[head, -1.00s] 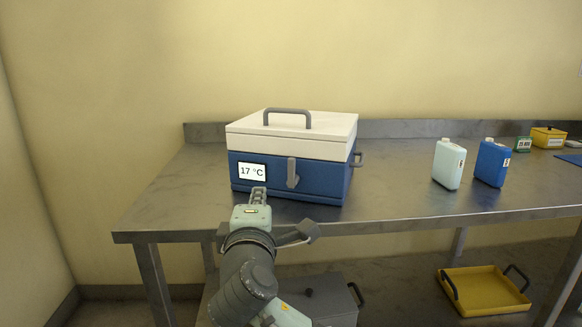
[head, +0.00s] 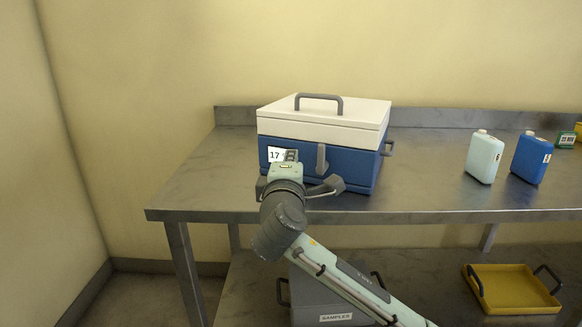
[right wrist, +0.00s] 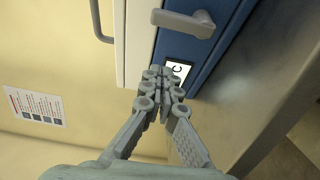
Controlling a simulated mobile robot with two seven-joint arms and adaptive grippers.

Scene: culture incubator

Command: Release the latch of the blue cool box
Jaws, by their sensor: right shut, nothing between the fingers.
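The blue cool box (head: 348,165) with a white lid (head: 325,118) stands on the steel table, lid down. Its grey latch (head: 322,158) hangs on the front face, and in the right wrist view the latch (right wrist: 185,22) spans from the blue body towards the white lid. My right gripper (head: 290,155) is shut and empty, in front of the temperature label (head: 274,154), to the left of the latch. In the right wrist view its closed fingertips (right wrist: 163,75) overlap the label (right wrist: 178,70), below the latch in the picture. Whether they touch the box I cannot tell. My left gripper is out of view.
A pale bottle (head: 484,157) and a blue bottle (head: 531,158) stand on the table (head: 430,180) at right, with clear tabletop between them and the box. On the lower shelf are a grey samples box (head: 335,300) and a yellow tray (head: 512,292).

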